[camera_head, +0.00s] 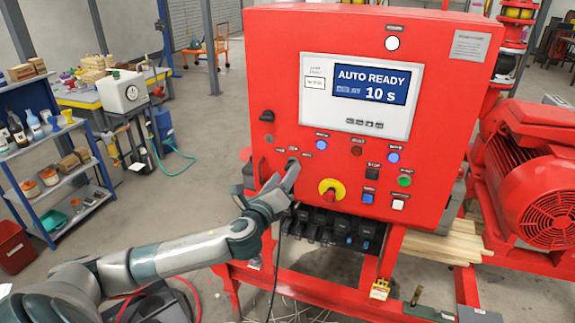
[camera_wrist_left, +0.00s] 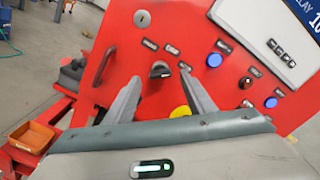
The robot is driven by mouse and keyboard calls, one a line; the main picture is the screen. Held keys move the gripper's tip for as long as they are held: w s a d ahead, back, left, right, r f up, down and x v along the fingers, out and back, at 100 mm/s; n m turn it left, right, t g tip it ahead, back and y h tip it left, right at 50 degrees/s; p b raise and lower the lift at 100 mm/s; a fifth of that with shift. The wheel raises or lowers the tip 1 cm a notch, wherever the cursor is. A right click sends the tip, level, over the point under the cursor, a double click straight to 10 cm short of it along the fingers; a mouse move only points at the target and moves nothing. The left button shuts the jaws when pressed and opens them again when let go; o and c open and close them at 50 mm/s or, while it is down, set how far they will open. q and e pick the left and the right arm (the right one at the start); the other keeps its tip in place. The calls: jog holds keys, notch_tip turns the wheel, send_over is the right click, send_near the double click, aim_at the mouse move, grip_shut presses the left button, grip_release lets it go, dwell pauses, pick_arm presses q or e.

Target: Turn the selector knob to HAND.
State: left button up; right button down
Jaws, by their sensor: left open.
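The black selector knob (camera_wrist_left: 159,70) shows in the left wrist view on the red panel, with small label plates above it and to either side. Its lettering is too blurred to read there, so I cannot tell its setting. My left gripper (camera_wrist_left: 160,82) is open, with one finger on each side of the knob in the picture. I see no clear contact. In the head view my left gripper (camera_head: 290,169) is at the panel's lower left and mostly covers the knob. My right gripper is not in view.
The red control cabinet (camera_head: 310,60) has a display (camera_head: 358,95) reading AUTO READY, 10 s. Black terminals hang below. A red motor (camera_head: 535,175) stands at right, a blue shelf (camera_head: 45,170) at left.

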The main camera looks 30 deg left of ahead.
pick_arm(q)
jog(key=shift+p+x, duration=0.45)
jog(key=shift+x, duration=1.15)
jog(key=c, duration=1)
jog(key=shift+c, duration=0.2)
